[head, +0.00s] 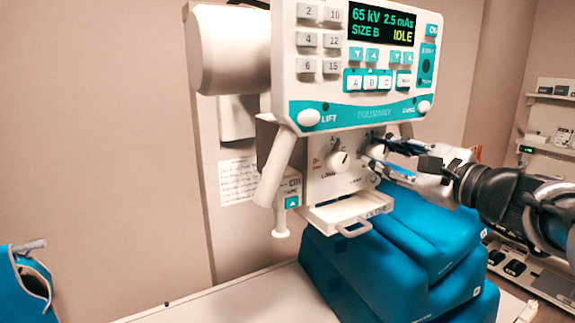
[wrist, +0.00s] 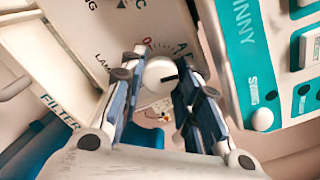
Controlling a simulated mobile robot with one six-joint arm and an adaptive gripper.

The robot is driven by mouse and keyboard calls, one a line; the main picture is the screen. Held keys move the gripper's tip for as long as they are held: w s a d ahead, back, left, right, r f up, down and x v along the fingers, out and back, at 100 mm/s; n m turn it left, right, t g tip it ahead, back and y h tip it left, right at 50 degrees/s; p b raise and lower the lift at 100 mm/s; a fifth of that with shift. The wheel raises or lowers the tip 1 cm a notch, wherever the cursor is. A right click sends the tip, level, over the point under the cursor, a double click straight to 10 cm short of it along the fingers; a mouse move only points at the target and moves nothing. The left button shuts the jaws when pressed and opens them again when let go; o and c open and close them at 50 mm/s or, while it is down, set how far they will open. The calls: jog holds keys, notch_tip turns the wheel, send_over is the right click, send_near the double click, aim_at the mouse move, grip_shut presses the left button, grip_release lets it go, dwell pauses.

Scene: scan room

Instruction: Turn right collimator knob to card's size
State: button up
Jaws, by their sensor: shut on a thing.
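The right collimator knob (wrist: 158,72) is a round white knob with a dark pointer mark. In the wrist view the mark points right, below the letter A on the printed scale. My gripper (wrist: 162,80) has one finger on each side of this knob and is shut on it. In the head view my gripper (head: 388,160) reaches in from the right and partly hides that knob. The left collimator knob (head: 341,160) is white and stands free. A white paper card (head: 238,181) with handwriting is on the column; its writing is too small to read.
The control panel (head: 360,62) above reads 65 kV, 2.5 mAs, SIZE B, IDLE. A pale filter tray (head: 348,213) with a handle sticks out below the knobs. Blue cushions (head: 400,255) lie underneath. A handle (head: 280,168) hangs at the left.

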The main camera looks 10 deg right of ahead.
jog(key=shift+n, duration=0.3)
dwell(0.4)
